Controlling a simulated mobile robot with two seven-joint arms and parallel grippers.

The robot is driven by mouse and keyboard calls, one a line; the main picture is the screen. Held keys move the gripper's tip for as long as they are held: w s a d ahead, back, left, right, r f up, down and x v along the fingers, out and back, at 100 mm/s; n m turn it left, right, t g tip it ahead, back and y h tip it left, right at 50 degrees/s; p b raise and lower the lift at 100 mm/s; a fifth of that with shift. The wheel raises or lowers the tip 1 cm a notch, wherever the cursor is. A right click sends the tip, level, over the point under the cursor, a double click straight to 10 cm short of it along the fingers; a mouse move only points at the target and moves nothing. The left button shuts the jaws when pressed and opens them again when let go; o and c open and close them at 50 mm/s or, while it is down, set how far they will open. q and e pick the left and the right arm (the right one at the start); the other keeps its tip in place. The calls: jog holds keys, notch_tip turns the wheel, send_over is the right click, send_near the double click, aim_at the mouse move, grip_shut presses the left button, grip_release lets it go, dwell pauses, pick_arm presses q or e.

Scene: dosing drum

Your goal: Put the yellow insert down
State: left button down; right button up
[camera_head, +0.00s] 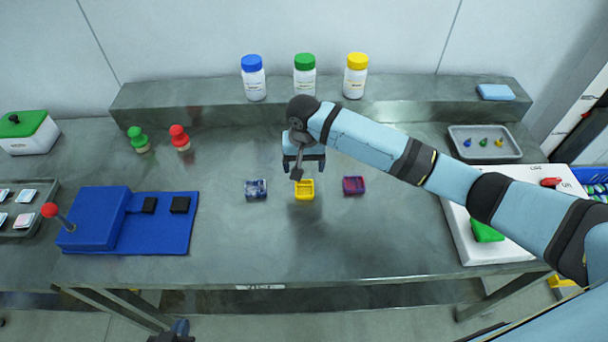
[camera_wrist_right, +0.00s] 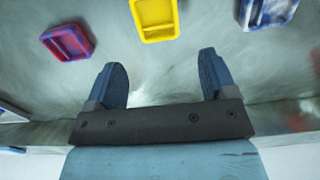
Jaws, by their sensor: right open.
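The yellow insert (camera_head: 304,194) is a small open tray resting on the grey table, between a blue-and-white marbled insert (camera_head: 256,193) and a red-purple insert (camera_head: 353,189). My right gripper (camera_head: 304,164) is open and empty, just behind and above the yellow insert. In the right wrist view the right gripper's fingers (camera_wrist_right: 162,78) are spread, and the yellow insert (camera_wrist_right: 157,18) lies beyond their tips, apart from them. A dark part of my left gripper (camera_head: 174,335) shows at the bottom edge; its jaws are not clear.
Three capped bottles (camera_head: 304,80) stand on the back shelf. A blue device on a mat (camera_head: 178,235) and green and red stamp-like pieces (camera_head: 180,138) are at left. A grey tray (camera_head: 462,155) and white board (camera_head: 470,250) are at right. The table's front middle is clear.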

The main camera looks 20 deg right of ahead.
notch_tip(320, 180, up, 6)
jog(key=shift+f, duration=0.25)
jog(key=shift+f, duration=0.1)
dwell(0.4)
